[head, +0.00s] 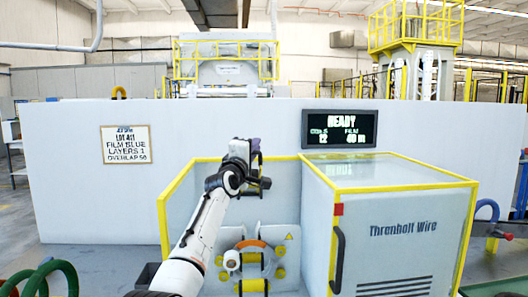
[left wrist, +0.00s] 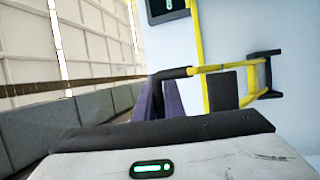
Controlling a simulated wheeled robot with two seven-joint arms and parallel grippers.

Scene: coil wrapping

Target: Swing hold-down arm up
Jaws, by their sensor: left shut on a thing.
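My left gripper (head: 252,150) is raised in front of the pale wall, above the wrapping station. In the left wrist view its purple fingers (left wrist: 166,102) are shut on the black end grip (left wrist: 175,73) of the hold-down arm. The arm's yellow bar (left wrist: 222,67) runs right from that grip, past a black block, to a yellow frame. In the head view my gripper and wrist hide most of the arm. Below stands the wrapping station with yellow rollers (head: 252,286) and an orange ring part (head: 250,243). My right gripper is not in view.
A white cabinet (head: 400,228) with yellow edges and a dark handle stands close on the right. A display (head: 340,129) reading READY hangs on the wall, and a sign (head: 126,145) is at left. Green coils (head: 40,278) stand at the lower left.

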